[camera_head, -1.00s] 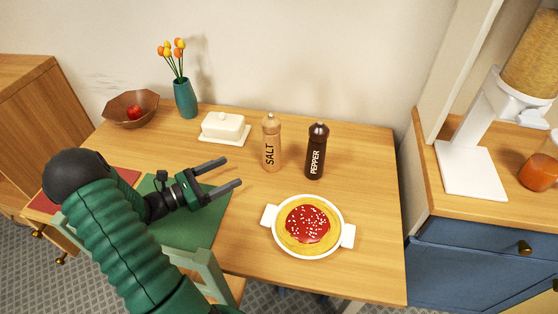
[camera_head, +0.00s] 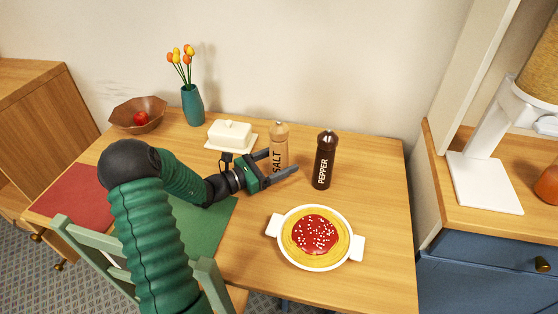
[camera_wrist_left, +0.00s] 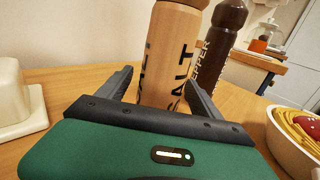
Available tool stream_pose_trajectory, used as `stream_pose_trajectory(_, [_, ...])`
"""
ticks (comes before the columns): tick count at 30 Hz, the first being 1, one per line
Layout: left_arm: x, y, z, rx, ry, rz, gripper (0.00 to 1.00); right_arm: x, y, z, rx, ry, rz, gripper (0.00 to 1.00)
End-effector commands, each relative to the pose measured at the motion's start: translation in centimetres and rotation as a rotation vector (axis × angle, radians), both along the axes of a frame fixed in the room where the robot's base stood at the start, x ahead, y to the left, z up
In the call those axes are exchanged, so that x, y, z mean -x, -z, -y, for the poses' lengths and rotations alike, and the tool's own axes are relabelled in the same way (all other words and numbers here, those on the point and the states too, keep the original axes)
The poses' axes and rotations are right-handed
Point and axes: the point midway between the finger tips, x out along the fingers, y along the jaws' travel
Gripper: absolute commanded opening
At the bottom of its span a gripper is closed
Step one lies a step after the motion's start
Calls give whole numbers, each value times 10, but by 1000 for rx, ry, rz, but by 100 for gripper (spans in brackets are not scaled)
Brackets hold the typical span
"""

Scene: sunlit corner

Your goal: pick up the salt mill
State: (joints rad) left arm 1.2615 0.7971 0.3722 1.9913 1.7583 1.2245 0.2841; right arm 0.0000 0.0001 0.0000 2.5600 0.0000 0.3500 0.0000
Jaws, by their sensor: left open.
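The salt mill (camera_head: 279,142) is light wood with dark SALT lettering and stands upright on the table. My left gripper (camera_head: 282,163) is open, with its fingers reaching to either side of the mill's lower body. In the left wrist view the salt mill (camera_wrist_left: 168,55) stands between the two open fingers (camera_wrist_left: 160,85), with gaps visible. I cannot tell whether a finger touches it. The dark pepper mill (camera_head: 324,160) stands upright just to the right, and it also shows behind the right finger in the left wrist view (camera_wrist_left: 224,50). My right gripper is not in view.
A white butter dish (camera_head: 230,136) is left of the salt mill. A white dish of pasta with red sauce (camera_head: 316,236) is in front of the mills. A teal vase (camera_head: 192,105) and a wooden bowl (camera_head: 138,115) stand at the back left.

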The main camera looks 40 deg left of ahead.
Motion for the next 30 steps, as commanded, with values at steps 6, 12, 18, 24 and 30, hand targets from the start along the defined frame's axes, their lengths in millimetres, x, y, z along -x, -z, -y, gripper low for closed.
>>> stream_pose_trajectory(6, [0, 0, 0, 0, 0, 0, 58, 0, -1, 0, 0, 0, 0, 70])
stream_pose_trajectory(12, [1, 0, 0, 0, 0, 0, 32, 0, -1, 0, 0, 0, 0, 70])
stream_pose_trajectory(18, [1, 0, 0, 0, 0, 0, 6, 0, 0, 0, 0, 0, 0, 70])
stream_pose_trajectory(24, [1, -1, 0, -1, 0, 1, 0, 0, -1, 0, 0, 0, 0, 70])
stream_pose_trajectory(30, [1, -15, 0, -3, 0, 2, 0, 0, -7, 0, 0, 0, 0, 70])
